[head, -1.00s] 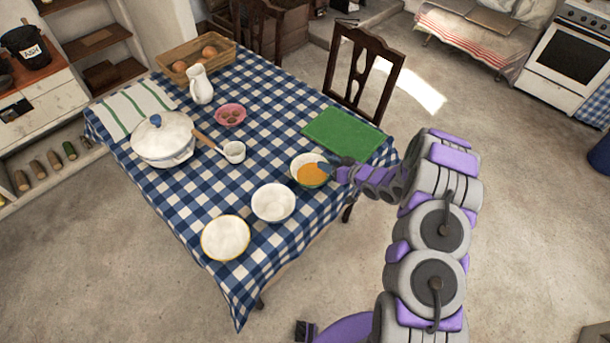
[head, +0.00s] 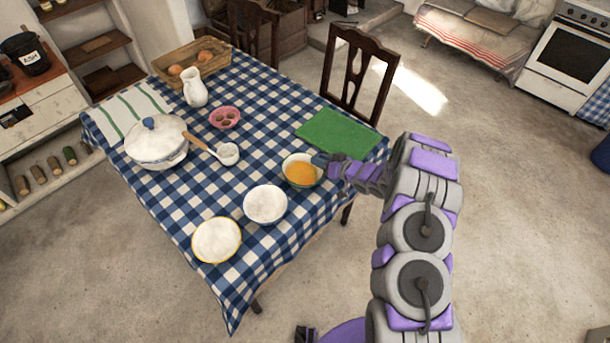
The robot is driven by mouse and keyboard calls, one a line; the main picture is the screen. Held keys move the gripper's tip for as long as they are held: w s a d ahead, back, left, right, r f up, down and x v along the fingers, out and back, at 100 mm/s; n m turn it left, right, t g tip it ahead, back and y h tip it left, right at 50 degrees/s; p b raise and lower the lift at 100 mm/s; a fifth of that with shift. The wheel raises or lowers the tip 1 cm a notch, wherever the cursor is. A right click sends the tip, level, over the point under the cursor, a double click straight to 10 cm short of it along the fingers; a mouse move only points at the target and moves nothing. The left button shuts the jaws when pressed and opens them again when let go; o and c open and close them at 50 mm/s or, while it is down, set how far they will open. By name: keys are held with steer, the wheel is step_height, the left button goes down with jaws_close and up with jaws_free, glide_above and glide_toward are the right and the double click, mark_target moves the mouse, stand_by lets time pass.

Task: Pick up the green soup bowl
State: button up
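The green soup bowl (head: 290,180) is green outside and pale inside, with orange soup in it. It is near the right edge of the checked table, below the green board. My gripper (head: 322,161) comes from the right and meets the bowl's upper right rim in the picture. The fingers are small and dark here, and I cannot tell whether they are closed on the rim. I also cannot tell whether the bowl rests on the cloth or is slightly raised.
A white bowl (head: 265,204) and a yellow-rimmed bowl (head: 216,240) stand to the lower left. A green board (head: 337,132), a small white cup (head: 228,154), a pink bowl (head: 225,118), a lidded pot (head: 157,146) and a chair (head: 360,75) are nearby.

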steer(key=shift+d+r, duration=0.1)
steer(key=shift+d, duration=0.5)
steer(key=shift+c, duration=1.4)
steer(key=shift+a, duration=0.25)
steer(key=shift+c, duration=0.8)
steer(key=shift+s+a+f, duration=0.1)
steer(key=shift+a+f, duration=0.1)
steer(key=shift+a, duration=1.05)
jaws_close()
steer(key=shift+d+r, duration=0.1)
steer(key=shift+d, duration=1)
steer(key=shift+a+r, duration=0.35)
steer(key=shift+a, duration=0.4)
steer(key=shift+d+r+p, duration=0.2)
steer(key=shift+r+p, duration=0.05)
steer(key=shift+r, duration=0.35)
steer(key=shift+d+r+p, duration=0.2)
steer(key=shift+r, duration=0.4)
steer(key=r, duration=0.3)
steer(key=r+p, duration=0.1)
steer(key=r, duration=0.1)
steer(key=shift+a, duration=0.3)
steer(key=shift+d+r+p, duration=0.2)
steer(key=shift+r+p, duration=0.1)
steer(key=shift+r, duration=0.7)
steer(key=shift+a, duration=0.1)
